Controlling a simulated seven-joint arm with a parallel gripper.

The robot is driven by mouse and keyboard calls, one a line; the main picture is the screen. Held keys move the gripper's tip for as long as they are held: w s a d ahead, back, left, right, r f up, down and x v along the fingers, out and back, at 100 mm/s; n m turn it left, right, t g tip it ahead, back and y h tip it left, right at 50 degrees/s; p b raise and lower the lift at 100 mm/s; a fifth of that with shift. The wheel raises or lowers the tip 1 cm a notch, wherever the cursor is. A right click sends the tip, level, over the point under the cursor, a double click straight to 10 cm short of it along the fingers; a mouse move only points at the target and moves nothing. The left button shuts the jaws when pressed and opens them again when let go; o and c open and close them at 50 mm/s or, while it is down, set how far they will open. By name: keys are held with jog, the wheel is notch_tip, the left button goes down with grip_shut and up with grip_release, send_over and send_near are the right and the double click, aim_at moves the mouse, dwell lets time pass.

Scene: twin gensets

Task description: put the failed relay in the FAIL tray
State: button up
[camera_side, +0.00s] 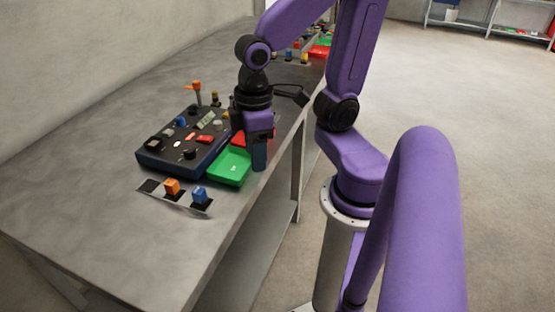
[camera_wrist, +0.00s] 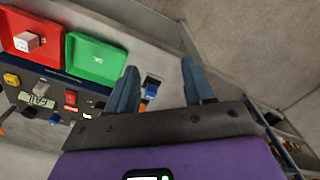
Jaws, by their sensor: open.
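The red tray (camera_wrist: 42,36) lies at the upper left of the wrist view, with a small pale block (camera_wrist: 27,41) in it. In the side view, my gripper partly hides the red tray (camera_side: 238,137). My gripper (camera_side: 259,164) points down near the bench edge, beside the green tray (camera_side: 229,179). In the wrist view, my gripper (camera_wrist: 158,68) has its fingers spread with nothing held between them. The green tray (camera_wrist: 95,58) has pale markings and lies left of the fingers.
A dark control panel (camera_side: 180,158) with coloured parts stands behind the trays. A rack (camera_side: 184,205) in front holds an orange block (camera_side: 171,186) and a blue block (camera_side: 200,195). The near bench top is bare. The bench edge lies right of my gripper.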

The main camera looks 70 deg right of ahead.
jog(key=s+n, duration=0.2)
jog(key=s+a+n, duration=0.1)
jog(key=s+n, duration=0.2)
jog(key=shift+s+a+f, duration=0.1)
jog(key=shift+s+a, duration=0.05)
jog(key=shift+a, duration=0.05)
